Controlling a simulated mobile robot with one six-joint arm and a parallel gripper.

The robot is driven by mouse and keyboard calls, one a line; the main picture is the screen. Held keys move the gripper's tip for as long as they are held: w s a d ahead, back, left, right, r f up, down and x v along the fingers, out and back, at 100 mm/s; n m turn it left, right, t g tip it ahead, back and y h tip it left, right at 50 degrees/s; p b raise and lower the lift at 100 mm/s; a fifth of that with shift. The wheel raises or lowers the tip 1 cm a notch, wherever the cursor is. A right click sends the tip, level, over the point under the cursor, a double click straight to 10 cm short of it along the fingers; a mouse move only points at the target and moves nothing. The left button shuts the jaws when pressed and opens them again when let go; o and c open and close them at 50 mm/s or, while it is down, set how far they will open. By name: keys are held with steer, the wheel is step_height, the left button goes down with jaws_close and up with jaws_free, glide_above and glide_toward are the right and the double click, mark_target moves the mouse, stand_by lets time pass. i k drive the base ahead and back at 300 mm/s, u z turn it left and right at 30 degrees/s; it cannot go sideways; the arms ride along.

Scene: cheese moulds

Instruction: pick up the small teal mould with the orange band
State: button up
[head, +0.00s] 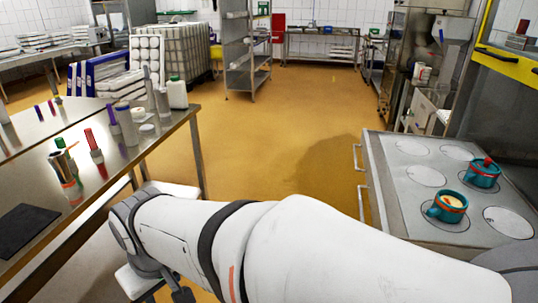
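Two small teal mould-like vessels with side handles stand on the grey top of the unit at the right. The nearer one (437,214) has an orange-red band and handle, and something cream-coloured shows in its open top. The farther one (477,181) also has an orange-red band, and a red knob-like piece shows at its top. I cannot tell which of the two the task means. Both stand upright and apart from each other. My arm crosses the bottom of the view, but my gripper is not in view.
The grey top (398,178) has several pale round plates and clear room around the vessels. A steel table (160,140) at the left holds bottles, markers, a pen cup and a dark mat. The yellow-brown floor (305,130) between is open. A yellow-framed cabinet (500,60) borders the right.

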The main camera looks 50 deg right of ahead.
mark_target(446, 212)
steer(key=i, duration=1.5)
steer(key=z, duration=4.45)
steer(key=i, duration=1.45)
steer(key=u, duration=0.05)
